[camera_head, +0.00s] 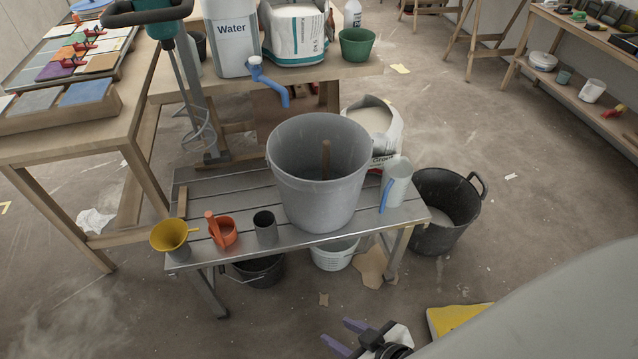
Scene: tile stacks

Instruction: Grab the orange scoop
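The orange scoop (223,233) stands on the low slatted metal bench (330,237) near its front left edge, its handle up toward the left. It sits between a yellow funnel (172,237) on the left and a dark grey cup (265,228) on the right. My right gripper (345,334) is at the bottom of the view, low and right of the scoop, well apart from it. Its two purple fingers are spread with nothing between them. My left gripper is not in view.
A large grey bucket (315,195) with a stick inside and a clear jug (397,185) with a blue handle stand right of the scoop. A mixer (190,75) hangs behind left. Buckets (335,257) sit beneath the bench. The floor in front left is clear.

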